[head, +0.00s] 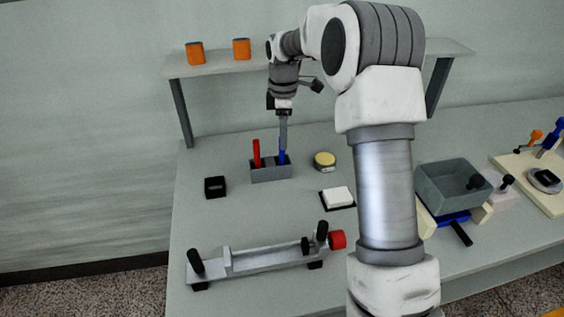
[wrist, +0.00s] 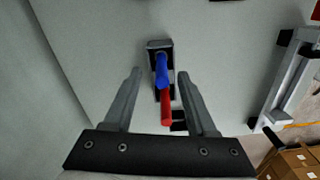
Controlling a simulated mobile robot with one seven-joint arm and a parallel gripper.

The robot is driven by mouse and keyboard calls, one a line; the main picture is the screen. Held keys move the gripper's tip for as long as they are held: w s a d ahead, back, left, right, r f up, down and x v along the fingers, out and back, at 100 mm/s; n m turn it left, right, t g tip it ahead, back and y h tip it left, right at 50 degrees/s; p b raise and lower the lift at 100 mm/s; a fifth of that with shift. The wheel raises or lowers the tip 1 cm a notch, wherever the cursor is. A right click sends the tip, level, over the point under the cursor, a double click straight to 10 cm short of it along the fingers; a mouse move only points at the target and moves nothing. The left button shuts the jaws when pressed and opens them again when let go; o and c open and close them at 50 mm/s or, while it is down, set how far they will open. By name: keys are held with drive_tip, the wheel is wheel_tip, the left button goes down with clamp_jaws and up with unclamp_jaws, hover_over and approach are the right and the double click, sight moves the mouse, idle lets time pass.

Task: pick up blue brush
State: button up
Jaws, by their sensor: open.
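The blue brush (head: 282,158) stands upright in a small grey holder (head: 270,174) on the table, right of a red brush (head: 257,152). In the head view my gripper (head: 283,140) points down directly over the blue brush, its fingers close to the brush's top. In the wrist view the blue brush (wrist: 161,72) lies between my two open fingers, with space on both sides. The red brush (wrist: 166,108) shows just below it in that view, also between the finger lines. My gripper is empty. The head view does not show clearly how far the fingertips reach down beside the brush.
A shelf (head: 222,65) with two orange cylinders (head: 195,53) runs behind my arm. A black block (head: 215,187), a yellow-topped disc (head: 325,160) and a white pad (head: 338,196) lie near the holder. A grey winding fixture (head: 262,260) lies in front; a grey bin (head: 455,188) stands right.

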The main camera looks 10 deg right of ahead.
sight(282, 156)
drive_tip(key=shift+s+a+f+b, duration=0.1)
drive_tip(key=shift+f+b, duration=0.1)
drive_tip(key=shift+f, duration=1.25)
drive_tip(key=shift+a+f+b, duration=0.1)
drive_tip(key=shift+f+b, duration=0.05)
drive_tip(key=shift+f, duration=1.3)
clamp_jaws()
